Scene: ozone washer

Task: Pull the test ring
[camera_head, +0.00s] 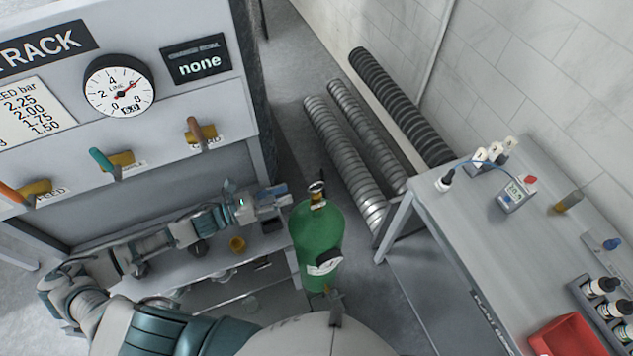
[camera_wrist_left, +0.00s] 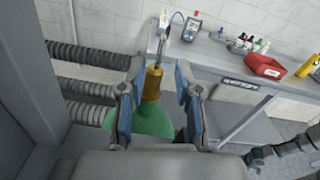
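A green cylinder (camera_head: 318,236) stands upright beside the bench frame. It has a brass valve (camera_head: 317,194) on top and a small dial on its side. In the left wrist view the brass valve (camera_wrist_left: 152,84) rises from the green shoulder, with a thin metal piece above it; whether this is the test ring is too small to tell. My left gripper (camera_head: 285,199) is just left of the valve in the head view. In the left wrist view its open fingers (camera_wrist_left: 160,78) lie either side of the valve, with gaps visible. A dark arm part (camera_wrist_left: 262,156) at lower right may be my right arm.
A panel with a pressure gauge (camera_head: 119,86) and several coloured levers stands at left. Ribbed hoses (camera_head: 345,150) lie behind the cylinder. At right a grey table (camera_head: 470,215) holds a meter (camera_head: 516,195), a red tray (camera_head: 567,338) and bottles.

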